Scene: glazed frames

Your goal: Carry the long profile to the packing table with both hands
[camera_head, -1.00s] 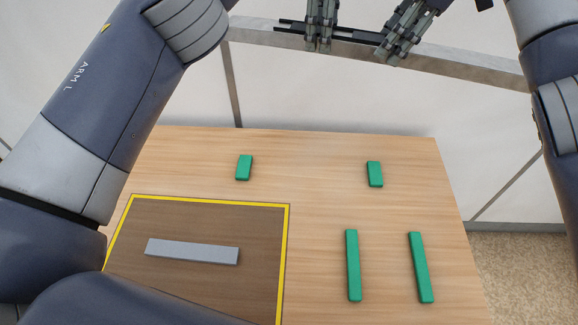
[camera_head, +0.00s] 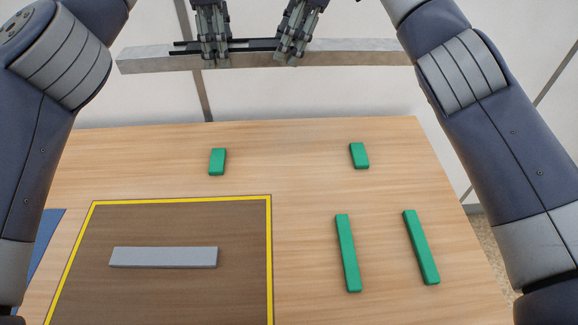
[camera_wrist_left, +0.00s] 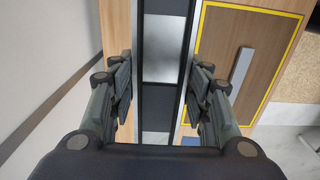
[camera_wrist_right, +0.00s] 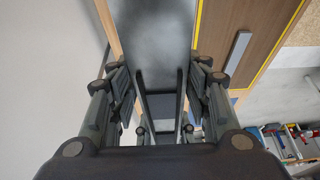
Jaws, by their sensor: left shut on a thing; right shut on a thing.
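The long profile (camera_head: 350,58) is a grey metal bar. It hangs across the top of the head view, nearly level, beyond the far edge of the wooden table (camera_head: 300,140). My left gripper (camera_head: 215,62) is shut on it left of its middle, and my right gripper (camera_head: 290,60) is shut on it further right. The profile runs between the fingers in the left wrist view (camera_wrist_left: 165,62) and in the right wrist view (camera_wrist_right: 153,40). Its right end is hidden behind my right arm. The table has a brown area edged in yellow (camera_head: 180,199).
A short grey bar (camera_head: 163,257) lies inside the yellow-edged area. Two small green blocks (camera_head: 218,161) (camera_head: 359,155) lie near the far edge, and two long green blocks (camera_head: 348,253) (camera_head: 421,246) at the right. A tool bin (camera_wrist_right: 290,142) shows at lower right.

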